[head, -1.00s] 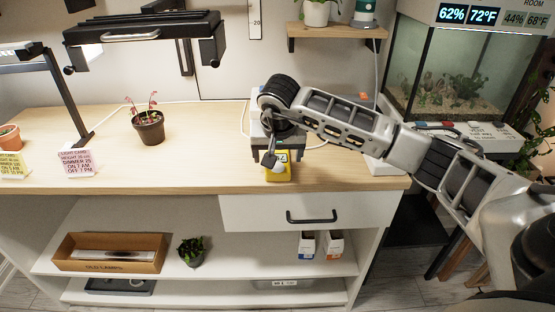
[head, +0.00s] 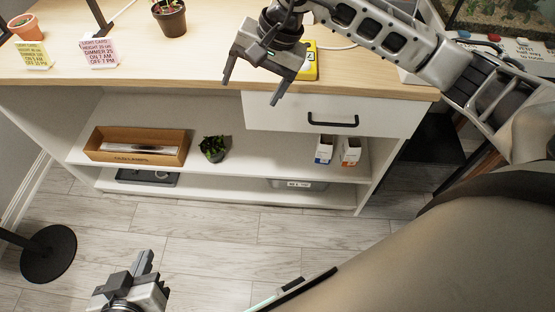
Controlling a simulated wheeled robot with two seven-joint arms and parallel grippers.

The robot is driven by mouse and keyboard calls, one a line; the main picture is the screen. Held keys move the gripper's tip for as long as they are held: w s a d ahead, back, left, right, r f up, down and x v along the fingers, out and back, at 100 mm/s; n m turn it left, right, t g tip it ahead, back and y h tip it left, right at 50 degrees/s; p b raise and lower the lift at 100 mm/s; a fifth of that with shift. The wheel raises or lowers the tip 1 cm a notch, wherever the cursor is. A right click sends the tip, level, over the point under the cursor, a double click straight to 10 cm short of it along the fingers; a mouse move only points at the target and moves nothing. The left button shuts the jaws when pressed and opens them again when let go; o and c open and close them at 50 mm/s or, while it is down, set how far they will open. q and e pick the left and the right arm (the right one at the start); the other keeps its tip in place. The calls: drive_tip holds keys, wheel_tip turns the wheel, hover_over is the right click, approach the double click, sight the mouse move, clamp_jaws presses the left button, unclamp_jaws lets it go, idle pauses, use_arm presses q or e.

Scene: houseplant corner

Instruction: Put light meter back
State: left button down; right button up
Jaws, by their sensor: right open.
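A yellow device (head: 310,62), which looks like the light meter, lies on the wooden tabletop near its front edge, above the white drawer. My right gripper (head: 254,84) is just left of it and partly covers it. Its two fingers are spread apart with nothing between them, pointing down in front of the table edge. My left gripper (head: 150,262) is low at the bottom of the view, over the floor and far from the meter. Whether its jaws are open is unclear.
A pink card (head: 98,53), a yellow card (head: 33,56) and potted plants (head: 170,17) stand on the tabletop's left. The shelf below holds a cardboard box (head: 136,146), a small plant (head: 212,148) and two small cartons (head: 337,150). A round black stand base (head: 48,254) is on the floor.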

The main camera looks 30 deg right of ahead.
drive_tip(key=s+a+r+m+y, duration=0.3)
drive_tip(key=s+a+m+y, duration=0.2)
drive_tip(key=a+m+y, duration=0.3)
drive_tip(key=s+a+r+m+y, duration=0.3)
drive_tip(key=s+a+m+y, duration=0.2)
drive_tip(key=a+y, duration=0.3)
drive_tip(key=w+d+f+m+t+h, duration=0.1)
drive_tip(key=d+f+m+t+h, duration=0.3)
drive_tip(key=m, duration=0.7)
drive_tip(key=w+d+m+t+h, duration=0.1)
drive_tip(key=w+m+t+h, duration=0.15)
drive_tip(key=m+t, duration=0.6)
drive_tip(key=w+d+f+m+t+h, duration=0.1)
drive_tip(key=d+m+t+h, duration=0.25)
drive_tip(key=m, duration=1.05)
use_arm(q)
drive_tip(key=shift+a+r+p, duration=0.15)
drive_tip(key=shift+r+p, duration=0.15)
drive_tip(key=shift+p, duration=0.8)
use_arm(e)
drive_tip(key=s+d+f+m+g+h, duration=0.2)
drive_tip(key=s+f+m, duration=0.3)
drive_tip(key=f+m, duration=0.3)
drive_tip(key=s+d+f+m+g+h, duration=0.2)
drive_tip(key=s+f+m+g+h, duration=0.2)
drive_tip(key=f+m, duration=0.4)
drive_tip(key=shift+s+f+g+h, duration=0.2)
drive_tip(key=shift+s+g+h, duration=0.1)
drive_tip(key=shift+s+g, duration=0.55)
